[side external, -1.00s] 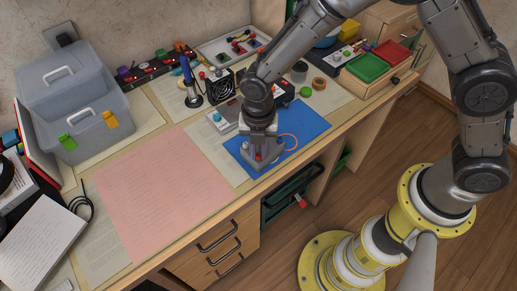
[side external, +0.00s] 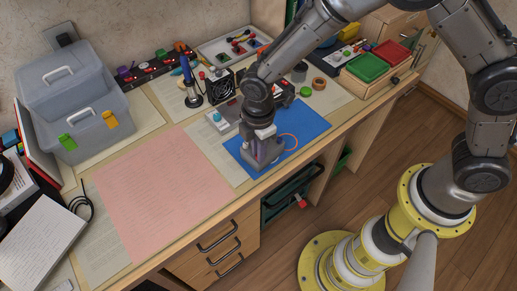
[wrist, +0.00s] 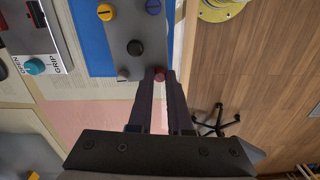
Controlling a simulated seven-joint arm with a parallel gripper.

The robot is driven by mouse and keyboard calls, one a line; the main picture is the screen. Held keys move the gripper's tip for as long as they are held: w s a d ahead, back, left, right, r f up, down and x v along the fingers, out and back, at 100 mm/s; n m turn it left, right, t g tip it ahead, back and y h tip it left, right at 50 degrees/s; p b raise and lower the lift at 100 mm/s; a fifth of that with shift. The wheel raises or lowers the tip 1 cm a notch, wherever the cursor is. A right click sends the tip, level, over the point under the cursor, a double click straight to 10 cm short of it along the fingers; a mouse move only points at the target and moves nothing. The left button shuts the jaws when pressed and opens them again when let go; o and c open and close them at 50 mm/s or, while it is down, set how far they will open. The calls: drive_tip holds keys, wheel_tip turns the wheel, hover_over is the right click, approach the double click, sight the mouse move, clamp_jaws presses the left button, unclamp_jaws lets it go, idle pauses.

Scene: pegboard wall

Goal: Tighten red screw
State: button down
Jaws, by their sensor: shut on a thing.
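The red screw (wrist: 160,74) is at the near right corner of a grey plate (wrist: 133,25) in the wrist view. My gripper (wrist: 160,82) is shut on it, with one dark finger on either side and the red top showing between the tips. In the side view my gripper (side external: 262,160) points down at the near edge of the blue mat (side external: 306,121) and hides the screw. How deep the screw sits cannot be told.
The plate also carries yellow (wrist: 105,12), blue (wrist: 153,6), black (wrist: 135,47) and grey (wrist: 122,74) knobs or screws. A small fan (side external: 220,83) stands behind. The pink sheet (side external: 160,195) at left is clear.

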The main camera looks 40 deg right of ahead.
drive_tip(key=m, duration=0.6)
drive_tip(key=shift+m, duration=0.3)
drive_tip(key=m, duration=1)
drive_tip(key=shift+m, duration=0.4)
drive_tip(key=m, duration=0.5)
drive_tip(key=shift+m, duration=0.3)
drive_tip(key=c, duration=0.8)
unclamp_jaws()
drive_tip(key=shift+c, duration=0.2)
wheel_tip(320, 180, up, 14)
